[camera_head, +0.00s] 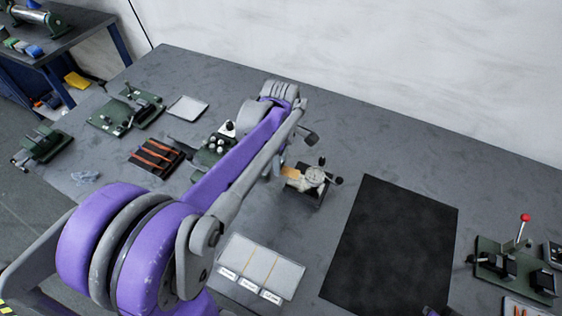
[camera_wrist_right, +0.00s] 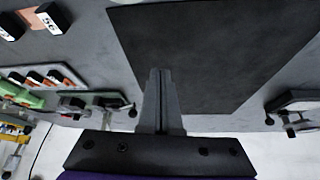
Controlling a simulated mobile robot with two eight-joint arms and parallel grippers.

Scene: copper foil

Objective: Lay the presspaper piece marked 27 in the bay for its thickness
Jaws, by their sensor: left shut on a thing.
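A small tan piece (camera_head: 291,173), which looks like the presspaper, shows at the left side of a gauge with a round dial (camera_head: 315,177). No number can be read on it. My left gripper (camera_head: 279,168) is at the piece's left edge, shut on it, its fingers mostly hidden by my purple arm. A pale tray (camera_head: 284,288) with three bays split by thin yellowish lines lies nearer the front; its white labels are too small to read. My right gripper (camera_wrist_right: 163,100) is shut and empty in the right wrist view, above the table by the black mat.
A large black mat (camera_head: 393,240) lies right of the gauge. A green device with a red-knobbed lever (camera_head: 510,262) stands at the far right. A dark tray with orange strips (camera_head: 157,157) and green fixtures (camera_head: 126,112) stand left. My left arm crosses above the table's middle.

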